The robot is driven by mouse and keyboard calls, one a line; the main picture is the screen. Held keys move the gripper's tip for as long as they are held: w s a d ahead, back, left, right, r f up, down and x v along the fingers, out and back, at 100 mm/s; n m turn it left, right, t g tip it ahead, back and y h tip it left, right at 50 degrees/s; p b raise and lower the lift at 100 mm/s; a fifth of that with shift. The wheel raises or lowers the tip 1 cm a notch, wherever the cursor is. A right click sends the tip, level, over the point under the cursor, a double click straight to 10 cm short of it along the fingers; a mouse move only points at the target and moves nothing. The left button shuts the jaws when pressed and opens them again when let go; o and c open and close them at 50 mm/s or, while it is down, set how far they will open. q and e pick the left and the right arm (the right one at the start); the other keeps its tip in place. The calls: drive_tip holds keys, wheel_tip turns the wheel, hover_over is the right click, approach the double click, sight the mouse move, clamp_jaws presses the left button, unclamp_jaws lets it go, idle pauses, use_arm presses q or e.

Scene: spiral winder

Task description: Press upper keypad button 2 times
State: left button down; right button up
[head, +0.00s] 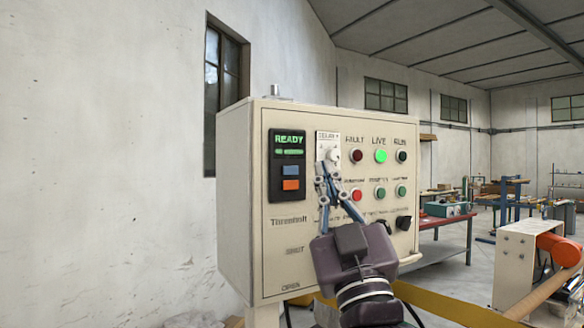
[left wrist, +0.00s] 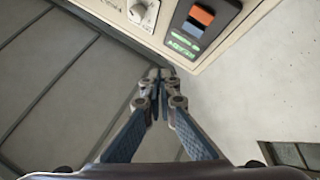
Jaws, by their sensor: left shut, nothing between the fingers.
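The keypad (head: 287,160) is a black panel on the left of the cream control box. Its green display (head: 289,140) reads READY. Below it are a blue upper button (head: 290,171) and an orange lower button (head: 291,184). My left gripper (head: 327,167) is shut and empty, in front of the box to the right of the keypad, just below a round knob. In the left wrist view, which is turned over, the blue button (left wrist: 193,28) and orange button (left wrist: 203,15) lie above and right of the fingertips (left wrist: 160,73). My right gripper is out of view.
The control box (head: 246,200) also carries a white knob (head: 333,155), a lit green LIVE lamp (head: 380,156), a red button (head: 356,195) and a black switch (head: 403,222). An orange roller (head: 558,248) and a red workbench (head: 443,222) stand to the right.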

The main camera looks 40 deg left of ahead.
sight(291, 171)
use_arm(q)
drive_tip(key=shift+w+a+p, duration=0.25)
drive_tip(key=shift+w+a, duration=0.2)
drive_tip(key=shift+a, duration=0.65)
drive_tip(key=shift+w+a+p, duration=0.25)
drive_tip(key=shift+w+a, duration=0.2)
drive_tip(key=shift+a, duration=0.7)
drive_tip(key=shift+w+a+p, duration=0.25)
drive_tip(key=shift+w+a, duration=0.2)
drive_tip(key=shift+a, duration=0.65)
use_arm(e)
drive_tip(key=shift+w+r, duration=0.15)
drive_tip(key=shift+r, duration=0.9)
use_arm(q)
drive_tip(key=shift+a, duration=0.15)
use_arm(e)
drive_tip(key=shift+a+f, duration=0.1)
use_arm(q)
drive_tip(key=shift+w+a, duration=0.15)
drive_tip(key=shift+a, duration=0.1)
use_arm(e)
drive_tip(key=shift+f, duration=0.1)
